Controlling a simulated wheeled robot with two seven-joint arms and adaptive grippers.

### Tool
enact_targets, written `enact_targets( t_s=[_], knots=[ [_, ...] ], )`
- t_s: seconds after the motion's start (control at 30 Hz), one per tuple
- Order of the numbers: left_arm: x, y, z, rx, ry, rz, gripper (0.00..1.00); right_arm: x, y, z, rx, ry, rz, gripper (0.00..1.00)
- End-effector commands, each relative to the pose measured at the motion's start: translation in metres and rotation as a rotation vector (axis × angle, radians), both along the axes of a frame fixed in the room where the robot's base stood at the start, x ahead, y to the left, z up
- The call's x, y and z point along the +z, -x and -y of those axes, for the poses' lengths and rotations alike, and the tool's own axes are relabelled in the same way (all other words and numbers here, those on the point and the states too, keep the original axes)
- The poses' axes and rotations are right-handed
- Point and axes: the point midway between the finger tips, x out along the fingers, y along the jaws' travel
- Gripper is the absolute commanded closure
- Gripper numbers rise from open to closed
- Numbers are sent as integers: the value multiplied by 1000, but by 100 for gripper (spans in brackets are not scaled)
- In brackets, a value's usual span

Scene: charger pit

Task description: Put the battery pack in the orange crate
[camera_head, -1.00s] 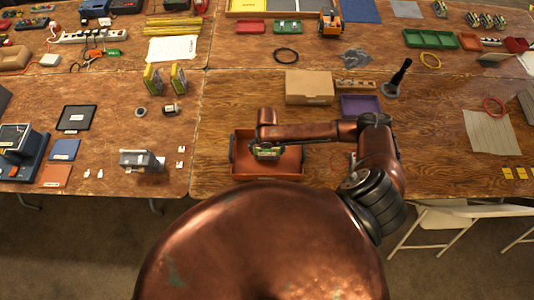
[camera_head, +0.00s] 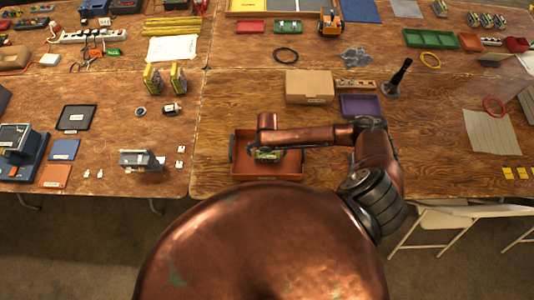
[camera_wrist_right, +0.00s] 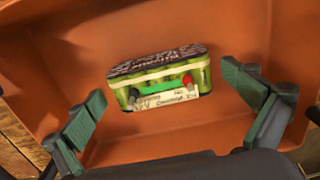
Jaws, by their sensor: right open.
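The battery pack (camera_wrist_right: 160,80) is a green block of cells with a dark printed top, a white label and a red terminal. It lies inside the orange crate (camera_wrist_right: 225,25), on its floor, in the right wrist view. In the head view the battery pack (camera_head: 266,156) shows in the crate (camera_head: 292,170), partly hidden by my right arm. My right gripper (camera_wrist_right: 175,115) is open, its two green-padded fingers apart on either side of the pack and not touching it. In the head view the right gripper (camera_head: 266,150) is over the crate. My left gripper is not in view.
A cardboard box (camera_head: 309,87) and a purple tray (camera_head: 360,106) stand behind the crate. A grey device (camera_head: 141,160) with small white pieces is to its left. A black-handled tool (camera_head: 397,78) stands at the right. Bare wood lies right of my arm.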

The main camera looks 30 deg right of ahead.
Motion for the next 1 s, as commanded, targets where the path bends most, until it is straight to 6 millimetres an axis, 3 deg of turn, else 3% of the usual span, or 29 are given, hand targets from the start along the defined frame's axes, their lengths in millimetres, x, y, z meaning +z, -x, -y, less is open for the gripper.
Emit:
enact_targets(
  t_s=[0.27,0.7,1.0],
  knots=[
    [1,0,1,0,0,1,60,9,-1,0,0,0,1,0],
    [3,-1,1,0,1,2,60,94,-1,0,1,0,2,0],
    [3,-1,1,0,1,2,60,122,0,0,0,-1,-1,0]
  ],
)
